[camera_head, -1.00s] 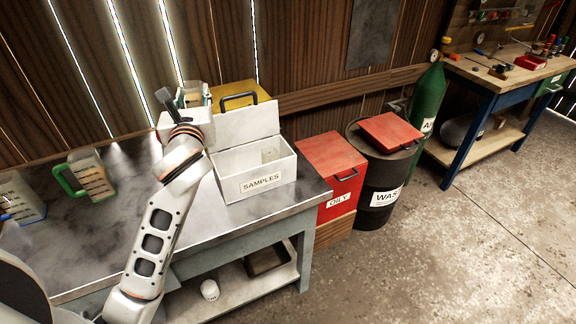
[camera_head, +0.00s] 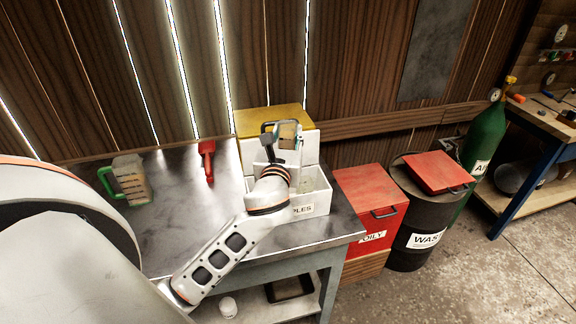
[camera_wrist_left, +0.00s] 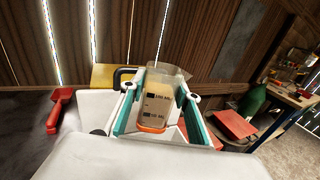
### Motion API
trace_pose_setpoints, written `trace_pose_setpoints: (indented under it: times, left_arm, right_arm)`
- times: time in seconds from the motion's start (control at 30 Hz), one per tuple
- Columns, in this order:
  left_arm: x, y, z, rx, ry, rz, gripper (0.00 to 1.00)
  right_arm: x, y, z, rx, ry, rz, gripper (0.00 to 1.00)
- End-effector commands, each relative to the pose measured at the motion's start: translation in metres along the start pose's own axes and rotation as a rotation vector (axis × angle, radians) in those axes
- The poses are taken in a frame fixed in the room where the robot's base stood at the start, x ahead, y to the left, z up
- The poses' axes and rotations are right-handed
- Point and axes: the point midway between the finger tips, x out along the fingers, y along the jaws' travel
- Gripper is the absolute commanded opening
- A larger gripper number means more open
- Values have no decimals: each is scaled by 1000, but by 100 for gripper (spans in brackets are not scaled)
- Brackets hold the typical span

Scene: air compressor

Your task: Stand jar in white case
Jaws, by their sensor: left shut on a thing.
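The white case (camera_head: 322,203) with a samples label stands open on the metal table, its lid up at the back. A small pale, see-through item (camera_head: 306,184) shows inside it. My left gripper (camera_head: 283,132) is shut on a clear jar (camera_head: 289,134) and holds it above the case, in front of the raised lid. In the left wrist view the jar (camera_wrist_left: 156,104) looks upright, with ML marks, yellowish contents and an orange ring low down, between the teal-edged fingers. My left arm hides the case's left front. The right gripper is out of view.
A yellow box (camera_head: 250,122) stands behind the case. A red tool (camera_head: 207,160) and a green-handled jug (camera_head: 131,181) are to the left on the table (camera_head: 185,220). A red bin (camera_head: 366,205) and a dark drum (camera_head: 418,225) stand right of the table.

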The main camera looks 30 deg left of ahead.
Motion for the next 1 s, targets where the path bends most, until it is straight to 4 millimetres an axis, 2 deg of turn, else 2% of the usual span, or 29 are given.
trace_pose_setpoints:
  times: [0.03, 0.1, 0.37, 0.6, 0.7, 1.0]
  left_arm:
    - [0, 0, -15, 2, 3, -1, 8]
    - [0, 0, -28, 2, 2, 0, 8]
    - [0, 0, -50, 0, 0, 0, 8]
    - [0, 0, -84, 2, 0, 0, 8]
    - [0, 0, -89, 0, 0, -1, 8]
    - [0, 0, -90, 0, -1, -1, 8]
  right_arm:
    - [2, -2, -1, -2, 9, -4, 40]
    - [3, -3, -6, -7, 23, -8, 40]
    - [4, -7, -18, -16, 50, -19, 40]
    - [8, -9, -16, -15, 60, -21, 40]
    - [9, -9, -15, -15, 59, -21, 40]
    - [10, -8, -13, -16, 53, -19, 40]
